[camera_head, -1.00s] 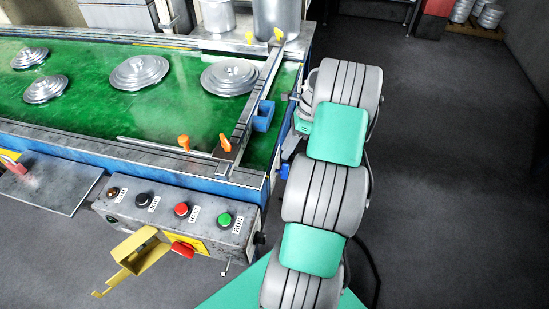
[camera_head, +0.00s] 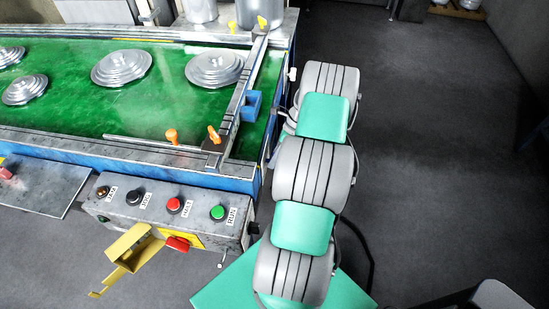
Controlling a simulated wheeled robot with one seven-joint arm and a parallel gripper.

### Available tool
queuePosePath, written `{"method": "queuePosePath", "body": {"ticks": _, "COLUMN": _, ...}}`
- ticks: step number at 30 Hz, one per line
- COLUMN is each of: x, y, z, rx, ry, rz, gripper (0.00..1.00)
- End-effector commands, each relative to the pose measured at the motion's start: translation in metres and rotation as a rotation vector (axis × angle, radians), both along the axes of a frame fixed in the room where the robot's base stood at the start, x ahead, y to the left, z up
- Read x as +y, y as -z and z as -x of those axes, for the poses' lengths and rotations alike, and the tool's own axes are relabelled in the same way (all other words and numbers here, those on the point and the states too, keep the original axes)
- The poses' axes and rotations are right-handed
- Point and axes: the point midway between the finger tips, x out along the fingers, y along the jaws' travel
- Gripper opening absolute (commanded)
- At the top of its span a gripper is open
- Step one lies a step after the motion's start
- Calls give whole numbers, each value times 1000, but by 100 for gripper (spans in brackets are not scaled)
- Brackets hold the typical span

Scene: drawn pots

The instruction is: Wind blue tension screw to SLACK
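I cannot pick out the blue tension screw for sure; the side of the conveyor at its right end is partly hidden by my arm. The conveyor (camera_head: 130,150) has a green belt and a blue side frame. A blue block (camera_head: 250,106) sits on the guide rail across the belt's right end, but I cannot tell that it is a screw. No SLACK marking can be read. My arm reaches up along the conveyor's right end, and my gripper is hidden behind its links.
Several silver lids (camera_head: 215,69) lie on the belt. A control box (camera_head: 165,213) with black, red and green buttons juts from the front, with a yellow bracket (camera_head: 130,250) below it. Orange knobs (camera_head: 171,136) stand on the near rail. The floor (camera_head: 435,150) to the right is mostly clear.

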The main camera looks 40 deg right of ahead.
Motion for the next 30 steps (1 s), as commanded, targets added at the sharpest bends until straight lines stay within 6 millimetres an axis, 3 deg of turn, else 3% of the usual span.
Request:
{"method": "queuePosePath", "body": {"ticks": 11, "x": 0, "y": 0, "z": 0, "rx": 0, "ry": 0, "rz": 0, "gripper": 0}}
{"method": "queuePosePath", "body": {"ticks": 30, "x": 1, "y": -2, "z": 1, "rx": -38, "ry": 0, "rz": 50, "gripper": 0}}
